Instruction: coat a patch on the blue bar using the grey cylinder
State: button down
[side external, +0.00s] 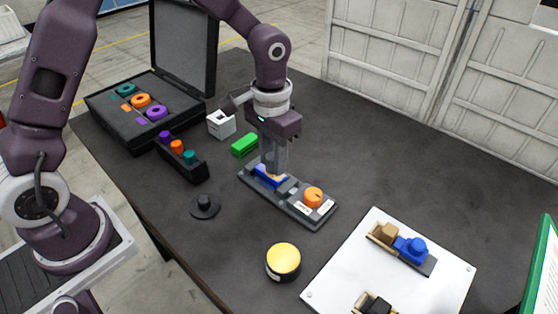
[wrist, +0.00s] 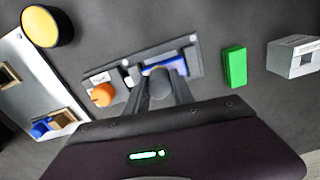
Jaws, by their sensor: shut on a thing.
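My gripper (side external: 274,158) points straight down over the grey fixture plate (side external: 290,205) and is shut on the grey cylinder (wrist: 160,84). In the wrist view the cylinder sits upright between the fingers. The blue bar (side external: 268,178) lies in the plate's far-left half and also shows in the wrist view (wrist: 165,66), partly hidden by the cylinder and fingers. The cylinder's lower end is at or just above the bar; I cannot tell whether it touches.
An orange knob (side external: 313,196) stands on the same plate. Close by are a green block (side external: 245,145), a white box (side external: 221,124), a black round piece (side external: 205,207) and a yellow-topped tin (side external: 283,261). A white board (side external: 345,270) lies front right; an open case (side external: 120,130) is far left.

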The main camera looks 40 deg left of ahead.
jog(key=shift+a, duration=2.35)
notch_tip(320, 180, up, 8)
jog(key=shift+r, duration=0.2)
jog(key=shift+d, duration=0.1)
